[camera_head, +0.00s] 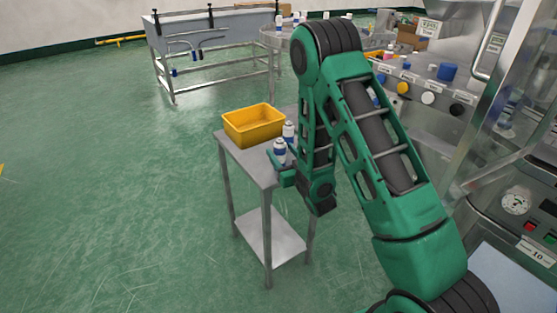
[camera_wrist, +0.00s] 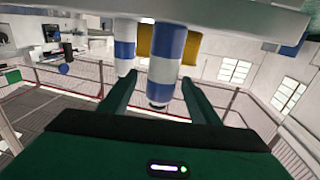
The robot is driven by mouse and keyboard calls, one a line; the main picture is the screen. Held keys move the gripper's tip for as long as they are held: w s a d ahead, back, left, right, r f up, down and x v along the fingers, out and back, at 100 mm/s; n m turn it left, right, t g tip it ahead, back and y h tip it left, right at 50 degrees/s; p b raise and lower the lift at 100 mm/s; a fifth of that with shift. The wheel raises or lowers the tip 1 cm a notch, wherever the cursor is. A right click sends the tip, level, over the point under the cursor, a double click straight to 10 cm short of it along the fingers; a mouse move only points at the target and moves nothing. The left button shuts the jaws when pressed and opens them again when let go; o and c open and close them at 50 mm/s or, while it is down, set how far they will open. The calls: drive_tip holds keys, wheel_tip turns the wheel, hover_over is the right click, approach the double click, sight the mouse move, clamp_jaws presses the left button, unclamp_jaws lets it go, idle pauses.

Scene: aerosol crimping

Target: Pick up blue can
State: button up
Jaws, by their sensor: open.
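Two blue and white cans stand upright near the front right edge of a small metal side table (camera_head: 240,150). In the head view the nearer can (camera_head: 280,147) is at my gripper (camera_head: 281,167), and the farther can (camera_head: 289,129) stands just behind it. In the wrist view my gripper (camera_wrist: 158,95) is open, with the nearer can (camera_wrist: 165,65) between its two green fingers, closer to the right one. The other can (camera_wrist: 125,50) shows beyond the left finger. Whether a finger touches the nearer can cannot be told.
A yellow bin (camera_head: 254,125) stands on the same table, left of the cans, and also shows behind them in the wrist view (camera_wrist: 190,46). A machine with knobs and a gauge (camera_head: 515,202) is at the right. Open green floor lies left of the table.

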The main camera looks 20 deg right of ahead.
drive_tip(key=shift+w+a+r, duration=0.1)
drive_tip(key=shift+w+a, duration=0.15)
drive_tip(key=shift+w, duration=1.1)
drive_tip(key=shift+w+a, duration=0.2)
drive_tip(key=shift+w, duration=1.15)
drive_tip(key=c, duration=1.1)
